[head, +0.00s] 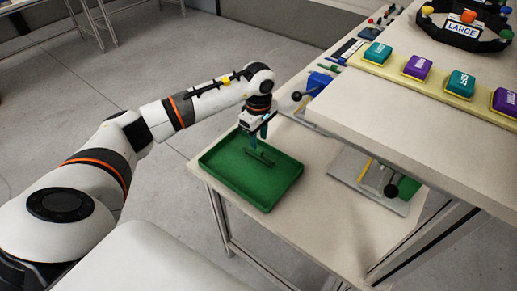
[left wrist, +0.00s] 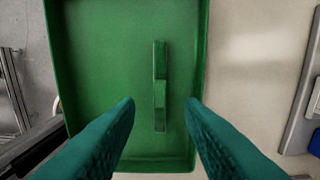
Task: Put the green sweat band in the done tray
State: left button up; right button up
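The green sweat band (left wrist: 160,85) is a narrow strip lying on the floor of the green tray, apart from the walls. It also shows in the head view (head: 260,158) as a thin dark green strip. The green tray (head: 222,180) stands on the lower table; its rim (left wrist: 203,40) shows in the left wrist view. My left gripper (head: 258,140) is over the tray, pointing down. Its teal fingers (left wrist: 162,125) are spread wide to either side of the band's near end, with nothing between them touching. My right gripper is not in view.
A raised shelf (head: 400,110) with teal and purple blocks (head: 415,66) stands right of the tray. A blue object with a black knob (head: 318,82) is behind it. A grey plate (head: 350,180) lies under the shelf. The table front is bare.

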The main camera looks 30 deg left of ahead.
aim_at(258, 150)
pick_arm(q)
notch_tip(258, 150, up, 6)
jog(key=shift+f+b, duration=0.2)
jog(key=shift+b, duration=0.2)
dwell(0.3)
